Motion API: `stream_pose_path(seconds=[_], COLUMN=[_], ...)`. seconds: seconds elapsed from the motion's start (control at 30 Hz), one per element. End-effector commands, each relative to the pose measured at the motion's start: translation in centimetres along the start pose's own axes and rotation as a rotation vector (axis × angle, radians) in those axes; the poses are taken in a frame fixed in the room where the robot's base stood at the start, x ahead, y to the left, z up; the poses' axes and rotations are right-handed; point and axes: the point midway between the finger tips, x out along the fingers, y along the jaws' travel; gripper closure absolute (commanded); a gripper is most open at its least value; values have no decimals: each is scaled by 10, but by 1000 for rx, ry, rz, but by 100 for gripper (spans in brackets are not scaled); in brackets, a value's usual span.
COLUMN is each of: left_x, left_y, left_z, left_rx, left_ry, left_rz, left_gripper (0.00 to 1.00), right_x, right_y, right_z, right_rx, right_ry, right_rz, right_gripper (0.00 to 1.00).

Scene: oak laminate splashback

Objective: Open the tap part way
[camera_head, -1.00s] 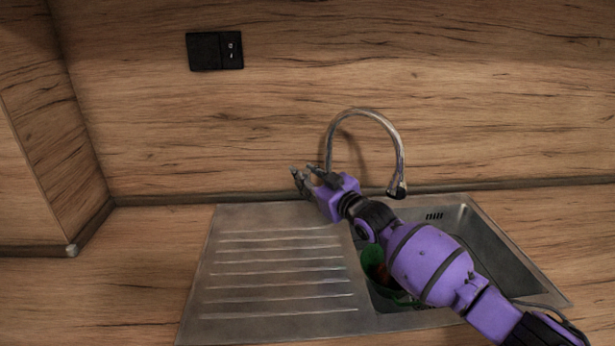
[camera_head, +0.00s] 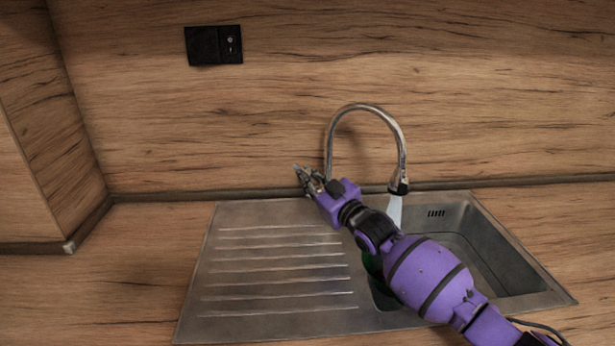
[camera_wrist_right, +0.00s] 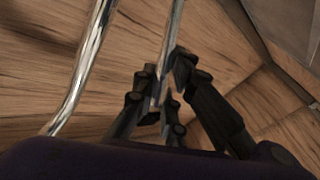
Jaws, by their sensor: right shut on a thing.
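The tap (camera_head: 401,150) is a tall chrome arch over the sink (camera_head: 505,255), and its neck also shows in the right wrist view (camera_wrist_right: 84,72). A pale stream of water (camera_head: 395,212) runs from its spout into the basin. My right gripper (camera_head: 308,181) is at the left of the tap's base. In the right wrist view its dark fingers (camera_wrist_right: 164,88) are shut on a slim chrome lever (camera_wrist_right: 171,42), the tap's handle. The fingers and wrist hide the lever in the head view. My left gripper is in neither view.
The ribbed steel drainer (camera_head: 235,275) left of the basin is bare. A green object (camera_head: 371,265) in the basin is mostly hidden by my right arm. A black socket (camera_head: 213,45) is on the wood splashback. The left counter is clear.

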Motion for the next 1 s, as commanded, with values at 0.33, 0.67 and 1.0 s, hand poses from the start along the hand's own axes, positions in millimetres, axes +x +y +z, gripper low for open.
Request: stream_pose_path(seconds=[0.33,0.67,1.0], left_x=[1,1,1], left_y=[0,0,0], left_z=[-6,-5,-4], left_rx=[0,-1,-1], left_ry=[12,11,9], left_rz=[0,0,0], left_gripper=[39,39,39], right_x=[0,-12,-82], right_y=[1,0,1], right_z=[0,1,1], right_rx=[-3,-1,-3], right_ry=[-1,-2,-3], right_rz=[1,0,1], right_gripper=[70,70,70])
